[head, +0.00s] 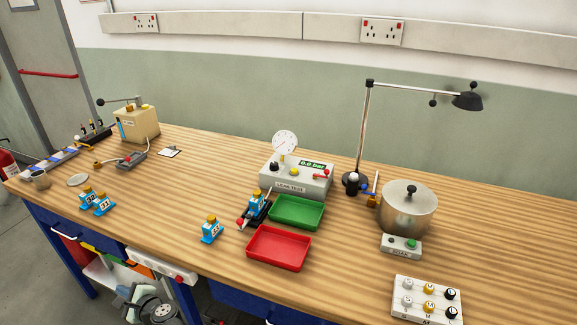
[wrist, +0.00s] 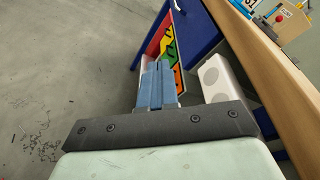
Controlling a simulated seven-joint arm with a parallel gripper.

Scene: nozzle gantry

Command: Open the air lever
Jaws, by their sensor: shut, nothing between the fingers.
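A grey leak test box (head: 297,179) stands on the bench near the middle in the head view. It carries a round white gauge (head: 285,144), a green display that reads 0.0 bar, and a small lever with a red knob (head: 322,175) at its right end. I take this lever to be the air lever; its exact angle is too small to tell. My gripper (wrist: 158,70) shows in the wrist view with its blue fingers together and nothing between them. It is off the bench's front side, above the floor, well apart from the lever.
A green tray (head: 296,212) and a red tray (head: 279,248) lie in front of the box. A blue part (head: 212,229) stands left of the red tray. A lamp (head: 364,130) and a metal pot (head: 408,208) stand to the right. The bench edge (wrist: 270,70) is near my gripper.

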